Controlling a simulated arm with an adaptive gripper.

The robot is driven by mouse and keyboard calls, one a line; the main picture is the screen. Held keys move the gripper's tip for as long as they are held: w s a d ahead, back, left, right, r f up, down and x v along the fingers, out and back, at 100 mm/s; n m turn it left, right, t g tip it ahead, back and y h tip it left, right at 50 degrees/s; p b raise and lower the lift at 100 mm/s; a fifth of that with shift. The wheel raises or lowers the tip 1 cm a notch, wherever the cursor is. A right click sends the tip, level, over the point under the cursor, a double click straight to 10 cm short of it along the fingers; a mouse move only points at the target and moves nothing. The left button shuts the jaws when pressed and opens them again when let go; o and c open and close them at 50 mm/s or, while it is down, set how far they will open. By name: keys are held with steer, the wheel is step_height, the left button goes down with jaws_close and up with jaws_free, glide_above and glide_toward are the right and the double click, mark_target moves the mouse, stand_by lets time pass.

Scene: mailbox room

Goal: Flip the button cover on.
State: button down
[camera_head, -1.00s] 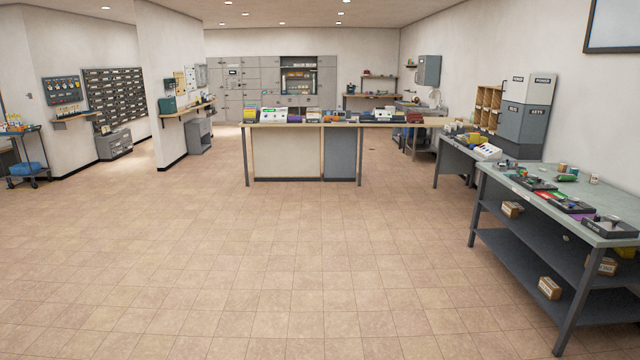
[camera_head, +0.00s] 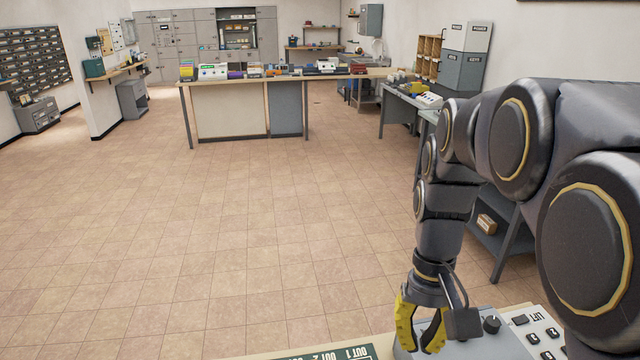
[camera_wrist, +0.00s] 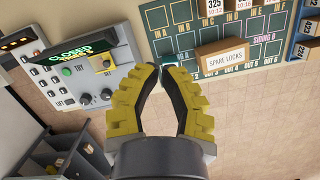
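A grey control panel (camera_head: 478,345) with several dark buttons, a round knob and the label LIFT is at the bottom right of the head view, beside my gripper (camera_head: 422,338). I cannot tell which part is the button cover.
A green board (camera_wrist: 208,35) with marked slots lies at upper right in the wrist view, with a SPARE LOCKS box (camera_wrist: 221,57) on it. Open tiled floor (camera_head: 230,230) stretches toward a long counter (camera_head: 231,112). A grey shelf unit (camera_wrist: 72,150) stands below.

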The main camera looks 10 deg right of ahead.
steer(key=w+d+f+m, duration=0.2)
steer(key=w+d+f, duration=0.2)
steer(key=d, duration=0.7)
steer(key=w+d+f+m+y, duration=0.1)
steer(key=w+d+f+m, duration=0.2)
steer(key=d, duration=0.8)
step_height(320, 180, down, 2)
steer(key=w, duration=0.2)
steer(key=shift+w+y, duration=0.3)
steer(key=shift+w, duration=0.1)
steer(key=shift+a+f, duration=0.1)
steer(key=x, duration=1)
steer(key=shift+s+a+f, duration=0.1)
steer(key=shift+s+a, duration=0.15)
steer(key=shift+a, duration=0.1)
steer(key=shift+s+a+f, duration=0.2)
steer(key=shift+s+a, duration=0.3)
steer(key=shift+a, duration=0.05)
steer(key=shift+s+a+f, duration=0.15)
steer(key=shift+s+a, duration=0.35)
steer(key=shift+a, duration=0.1)
